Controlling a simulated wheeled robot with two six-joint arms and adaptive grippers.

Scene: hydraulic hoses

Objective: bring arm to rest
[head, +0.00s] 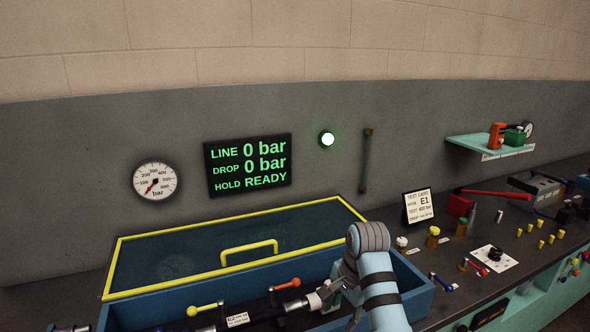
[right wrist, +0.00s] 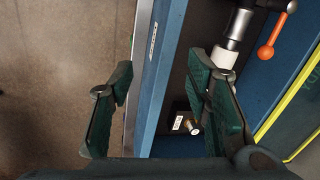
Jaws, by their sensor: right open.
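My right arm comes in from the bottom of the head view. Its gripper (head: 332,294) is over the front right part of the blue test box (head: 413,297), beside the hose line in it. In the right wrist view the right gripper (right wrist: 162,84) has its two green fingers spread wide, with nothing held between them. The box's blue wall (right wrist: 165,75) passes below the gap. A metal fitting with a white end (right wrist: 223,57) lies just beyond the right finger; I cannot tell if they touch. My left gripper is not in view.
The yellow-framed lid (head: 235,219) stands open behind the box. Yellow (head: 203,309) and orange-red (head: 287,284) lever handles rise inside. A test card (head: 419,206), caps and small fittings crowd the bench at right. The display (head: 248,164) reads 0 bar and READY; a green lamp (head: 327,139) is lit.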

